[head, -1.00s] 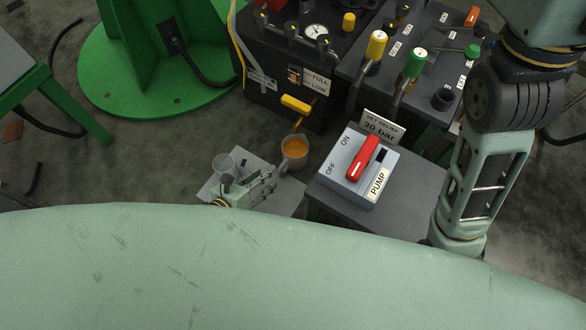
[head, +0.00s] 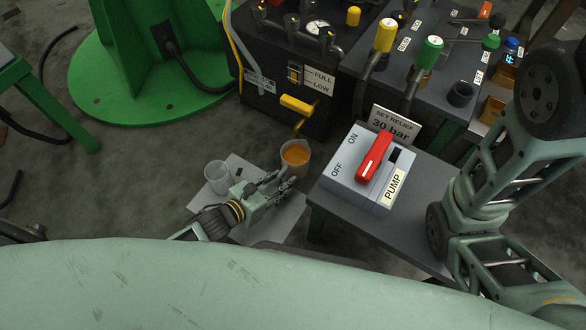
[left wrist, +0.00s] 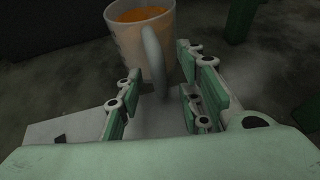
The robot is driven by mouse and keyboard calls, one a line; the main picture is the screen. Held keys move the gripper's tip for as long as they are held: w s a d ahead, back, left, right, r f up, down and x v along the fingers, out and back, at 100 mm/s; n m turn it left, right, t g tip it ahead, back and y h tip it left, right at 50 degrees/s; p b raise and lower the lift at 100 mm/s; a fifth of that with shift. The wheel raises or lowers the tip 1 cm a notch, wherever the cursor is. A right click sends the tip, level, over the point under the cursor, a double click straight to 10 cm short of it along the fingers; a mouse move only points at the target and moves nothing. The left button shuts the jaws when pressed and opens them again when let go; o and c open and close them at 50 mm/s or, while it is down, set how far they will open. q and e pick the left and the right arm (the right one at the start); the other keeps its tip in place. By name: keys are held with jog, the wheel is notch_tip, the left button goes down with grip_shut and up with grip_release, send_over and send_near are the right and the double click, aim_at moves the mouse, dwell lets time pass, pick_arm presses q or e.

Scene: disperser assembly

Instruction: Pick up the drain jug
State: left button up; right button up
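The drain jug (head: 295,153), a translucent cup with orange liquid, stands upright on a pale sheet on the floor, below a yellow-handled valve. In the left wrist view the jug (left wrist: 132,38) is straight ahead, with its handle (left wrist: 154,62) turned toward me. My left gripper (head: 287,180) is just in front of the jug in the head view. In the left wrist view my left gripper (left wrist: 160,75) is open, with the lower part of the handle between its spread fingers. I cannot tell whether they touch it. My right arm shows at the right, but its gripper does not.
An empty clear cup (head: 217,177) stands on the sheet (head: 285,212), left of my left gripper. The yellow valve handle (head: 297,105) juts out above the jug. A grey table (head: 405,225) with the pump switch box (head: 345,172) stands close to the right.

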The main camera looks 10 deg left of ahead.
pick_arm(q)
jog(key=shift+w+d+f, duration=0.1)
jog(key=shift+w, duration=0.1)
jog(key=shift+c, duration=0.4)
grip_shut()
